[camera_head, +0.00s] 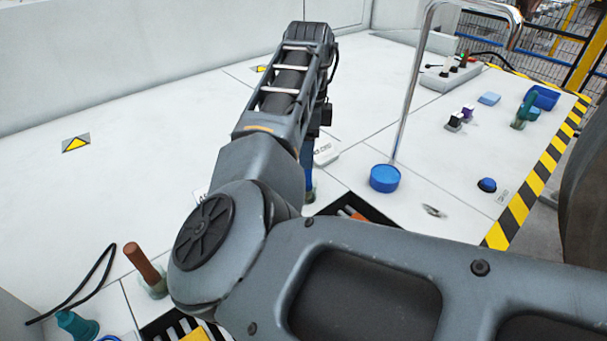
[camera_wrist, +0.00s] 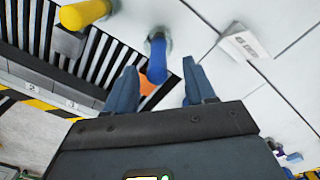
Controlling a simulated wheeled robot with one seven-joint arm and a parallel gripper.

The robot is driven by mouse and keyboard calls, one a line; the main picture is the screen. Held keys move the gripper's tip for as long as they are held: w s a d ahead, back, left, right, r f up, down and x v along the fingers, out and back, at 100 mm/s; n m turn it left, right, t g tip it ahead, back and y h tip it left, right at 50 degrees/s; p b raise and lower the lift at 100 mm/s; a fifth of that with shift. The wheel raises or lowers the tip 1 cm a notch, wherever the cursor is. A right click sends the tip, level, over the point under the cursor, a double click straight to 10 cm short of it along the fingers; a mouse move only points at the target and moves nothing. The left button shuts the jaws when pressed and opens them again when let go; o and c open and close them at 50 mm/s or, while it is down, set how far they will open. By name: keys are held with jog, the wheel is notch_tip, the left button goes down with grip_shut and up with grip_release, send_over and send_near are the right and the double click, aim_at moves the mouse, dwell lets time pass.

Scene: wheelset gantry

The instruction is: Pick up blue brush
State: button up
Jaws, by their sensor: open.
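The blue brush (camera_wrist: 157,64) shows in the wrist view as a blue handle standing up from a holder on the table. Its top reaches into the gap between my two fingertips. My gripper (camera_wrist: 161,72) is open, with one dark blue finger on each side of the handle and visible space to both. In the head view a strip of the blue brush (camera_head: 308,158) shows beside my arm. My arm hides the rest of it, and my gripper cannot be made out there.
A yellow handle (camera_wrist: 85,13) stands left of the brush in the wrist view, beside black-and-white striped slots. A white box (camera_head: 326,152) lies nearby. A blue round base (camera_head: 384,180) carries a tall metal pole. A brown handle (camera_head: 140,262) stands front left. The back left table is largely clear.

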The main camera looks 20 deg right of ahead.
aim_at(308, 182)
jog(key=shift+s+a+f, duration=0.1)
jog(key=shift+s+f, duration=0.05)
jog(key=shift+f, duration=2.55)
grip_shut()
